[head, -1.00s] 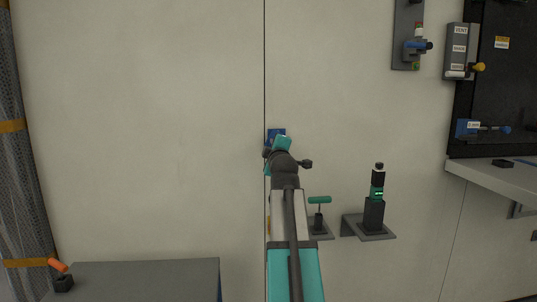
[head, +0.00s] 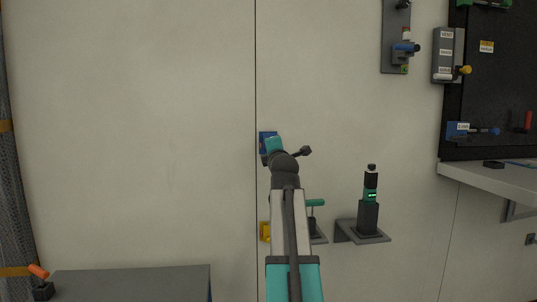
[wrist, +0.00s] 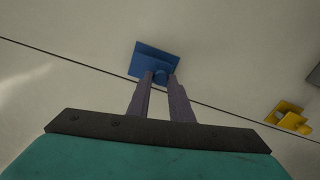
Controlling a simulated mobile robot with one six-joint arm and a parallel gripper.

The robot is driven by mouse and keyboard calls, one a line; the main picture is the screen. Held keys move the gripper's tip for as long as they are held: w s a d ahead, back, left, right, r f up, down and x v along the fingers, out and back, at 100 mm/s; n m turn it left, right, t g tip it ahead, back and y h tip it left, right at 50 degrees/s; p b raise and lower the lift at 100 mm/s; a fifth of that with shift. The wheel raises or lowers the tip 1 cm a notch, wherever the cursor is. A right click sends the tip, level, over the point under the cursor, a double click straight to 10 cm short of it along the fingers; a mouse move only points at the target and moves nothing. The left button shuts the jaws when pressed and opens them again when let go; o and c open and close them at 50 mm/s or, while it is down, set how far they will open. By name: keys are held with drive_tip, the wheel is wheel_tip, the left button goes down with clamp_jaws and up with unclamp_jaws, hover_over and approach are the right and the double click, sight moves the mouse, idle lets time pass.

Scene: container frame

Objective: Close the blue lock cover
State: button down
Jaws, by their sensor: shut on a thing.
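The blue lock cover (wrist: 156,61) is a flat blue plate with a small round knob at its lower edge, mounted on the pale wall by a thin dark seam. In the head view the blue lock cover (head: 264,142) shows only in part, left of and behind my wrist. My gripper (wrist: 162,78) is shut on the knob of the blue lock cover, with one finger on each side. In the head view my arm hides the fingertips. I cannot tell how far the cover is swung.
A yellow fixture (head: 265,231) is on the wall below. A green-handled tool (head: 315,203) and a black device (head: 369,205) stand on wall shelves to the right. A grey cabinet (head: 130,281) is low on the left. The wall left of my arm is bare.

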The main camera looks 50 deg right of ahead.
drive_tip(key=shift+d+r, duration=0.1)
drive_tip(key=shift+r, duration=0.05)
drive_tip(key=c, duration=1.6)
unclamp_jaws()
drive_tip(key=shift+v, duration=6.9)
